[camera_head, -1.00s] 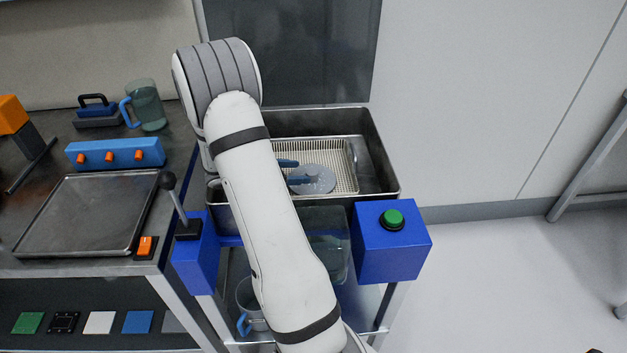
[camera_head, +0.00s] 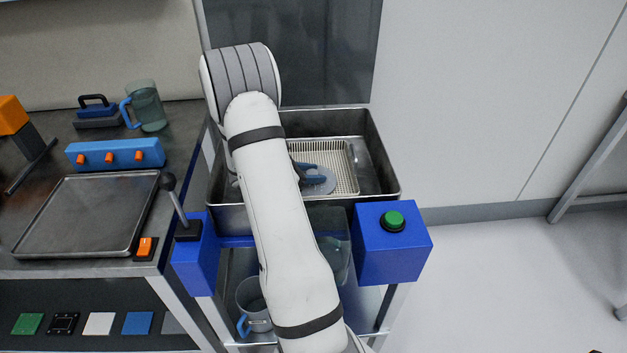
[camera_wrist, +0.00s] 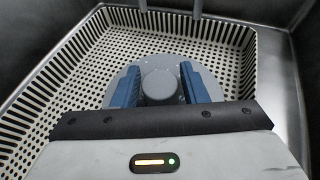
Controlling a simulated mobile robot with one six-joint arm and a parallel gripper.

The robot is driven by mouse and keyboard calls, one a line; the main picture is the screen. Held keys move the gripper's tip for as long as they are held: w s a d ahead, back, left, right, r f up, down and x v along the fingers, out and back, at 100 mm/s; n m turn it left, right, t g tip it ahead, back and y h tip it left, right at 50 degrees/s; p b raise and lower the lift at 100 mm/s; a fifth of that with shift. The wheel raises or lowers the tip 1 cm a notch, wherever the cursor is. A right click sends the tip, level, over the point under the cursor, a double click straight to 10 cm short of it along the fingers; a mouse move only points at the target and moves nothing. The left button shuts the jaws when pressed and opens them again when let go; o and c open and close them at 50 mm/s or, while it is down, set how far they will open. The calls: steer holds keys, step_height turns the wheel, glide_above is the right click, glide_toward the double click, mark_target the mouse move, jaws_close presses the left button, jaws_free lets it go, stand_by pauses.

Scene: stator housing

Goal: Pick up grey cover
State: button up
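The grey cover (camera_head: 322,185) is a round flat disc with a raised round knob in its middle. It lies in the cream perforated basket (camera_head: 348,165) inside the metal tub. In the wrist view the cover (camera_wrist: 160,86) is seen from above, its knob between the two blue fingers of my gripper (camera_wrist: 161,84). The fingers are apart, one on each side of the knob, with little gap; no clear grip shows. In the head view my gripper (camera_head: 311,174) is over the cover, partly hidden by my arm.
The metal tub walls (camera_head: 385,165) surround the basket closely. A blue box with a green button (camera_head: 392,221) and a lever (camera_head: 176,205) stand in front. A table with a metal tray (camera_head: 88,215) is at left. The basket is clear around the cover.

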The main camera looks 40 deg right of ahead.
jaws_close()
